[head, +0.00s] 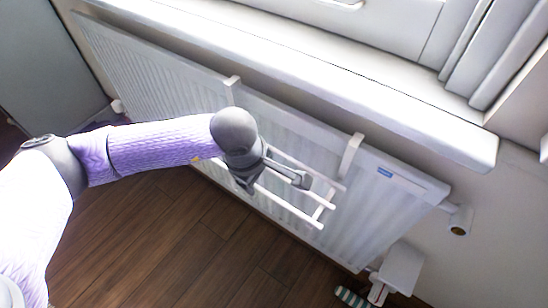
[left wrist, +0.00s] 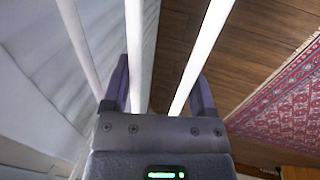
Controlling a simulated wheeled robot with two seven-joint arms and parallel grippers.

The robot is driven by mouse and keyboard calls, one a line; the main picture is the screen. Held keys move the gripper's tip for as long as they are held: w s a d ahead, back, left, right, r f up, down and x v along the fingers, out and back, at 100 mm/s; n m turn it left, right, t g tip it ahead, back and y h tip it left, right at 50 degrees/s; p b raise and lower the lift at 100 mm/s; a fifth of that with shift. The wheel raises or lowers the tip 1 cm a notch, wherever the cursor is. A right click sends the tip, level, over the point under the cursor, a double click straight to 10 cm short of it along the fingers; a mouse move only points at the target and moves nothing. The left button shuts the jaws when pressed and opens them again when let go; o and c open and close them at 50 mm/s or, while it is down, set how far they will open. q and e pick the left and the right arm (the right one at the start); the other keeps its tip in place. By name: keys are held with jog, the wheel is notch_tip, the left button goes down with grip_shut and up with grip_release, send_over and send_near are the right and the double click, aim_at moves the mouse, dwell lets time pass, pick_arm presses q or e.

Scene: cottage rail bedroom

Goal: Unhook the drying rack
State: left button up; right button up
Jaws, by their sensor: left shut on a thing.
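The white drying rack (head: 290,206) hangs on the front of the white radiator (head: 385,212), with its two hooks (head: 350,155) over the radiator's top edge. Its bars stick out level over the floor. My left gripper (head: 276,177) is at the rack's middle, shut on it, and covers part of the bars. In the left wrist view, white bars of the rack (left wrist: 201,55) run between and beside the two fingers of my left gripper (left wrist: 161,90). The exact grip contact is hidden. My right gripper is out of view.
A white window sill (head: 330,75) juts out just above the radiator. A valve pipe (head: 458,221) is at the radiator's right end. A white box-like object (head: 400,267) and a striped item (head: 352,297) are at lower right. A red patterned rug (left wrist: 285,105) lies on the wooden floor.

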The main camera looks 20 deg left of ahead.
pick_arm(q)
jog(key=shift+s+a+r+p, duration=0.1)
jog(key=shift+s+a+p, duration=0.1)
jog(key=shift+s, duration=0.25)
jog(key=shift+s+a+p, duration=0.1)
jog(key=shift+s+p, duration=0.1)
jog(key=shift+s, duration=0.2)
jog(key=s, duration=0.1)
jog(key=s+a+p, duration=0.1)
jog(key=s, duration=0.1)
jog(key=shift+s+a, duration=0.1)
jog(key=s+a+r+p, duration=0.2)
jog(key=s+p, duration=0.2)
jog(key=s, duration=0.1)
jog(key=shift+s+r, duration=0.3)
jog(key=shift+r, duration=0.1)
jog(key=shift+r, duration=0.1)
